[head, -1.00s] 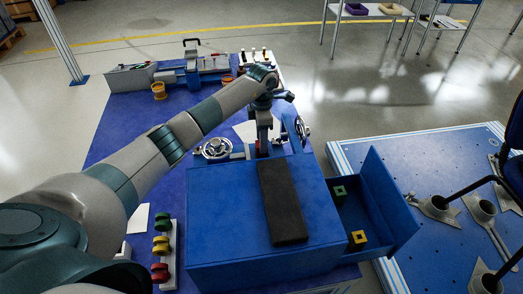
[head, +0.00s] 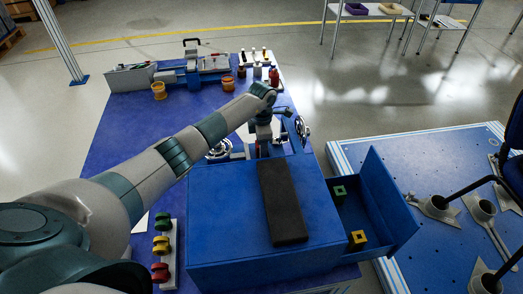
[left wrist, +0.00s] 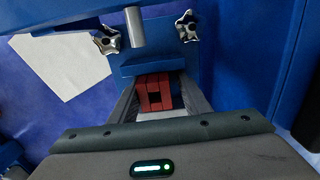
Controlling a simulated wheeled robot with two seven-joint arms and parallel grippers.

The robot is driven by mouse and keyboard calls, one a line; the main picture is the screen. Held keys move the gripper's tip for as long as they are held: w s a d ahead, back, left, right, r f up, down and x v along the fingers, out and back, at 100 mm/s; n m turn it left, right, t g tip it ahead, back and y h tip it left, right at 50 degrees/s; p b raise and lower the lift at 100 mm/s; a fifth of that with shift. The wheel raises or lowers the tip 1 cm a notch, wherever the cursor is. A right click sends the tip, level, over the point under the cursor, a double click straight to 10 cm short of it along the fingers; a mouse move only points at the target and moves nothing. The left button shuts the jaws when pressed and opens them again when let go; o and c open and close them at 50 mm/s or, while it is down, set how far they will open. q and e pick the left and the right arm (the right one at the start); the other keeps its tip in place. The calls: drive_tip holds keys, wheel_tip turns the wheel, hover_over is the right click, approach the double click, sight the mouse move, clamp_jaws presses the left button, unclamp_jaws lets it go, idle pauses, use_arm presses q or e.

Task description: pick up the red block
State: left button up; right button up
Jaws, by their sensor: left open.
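The red block (left wrist: 153,92), with a dark square opening in its face, lies between the two fingers of my left gripper (left wrist: 158,95) in the left wrist view. The fingers are open, one on each side of it, with no clear grip on it. In the head view my left gripper (head: 263,148) points down just behind the far edge of the blue cabinet (head: 220,215). There the red block is mostly or wholly hidden. My right gripper is not in view.
A dark pad (head: 282,203) lies on the cabinet. Its open drawer (head: 388,238) at the right holds a green block (head: 340,192) and a yellow block (head: 357,238). Metal handwheels (head: 220,149) stand near the gripper. Colored rings (head: 161,245) sit at the front left.

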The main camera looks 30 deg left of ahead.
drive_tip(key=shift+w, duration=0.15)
use_arm(q)
drive_tip(key=shift+c, duration=0.9)
clamp_jaws()
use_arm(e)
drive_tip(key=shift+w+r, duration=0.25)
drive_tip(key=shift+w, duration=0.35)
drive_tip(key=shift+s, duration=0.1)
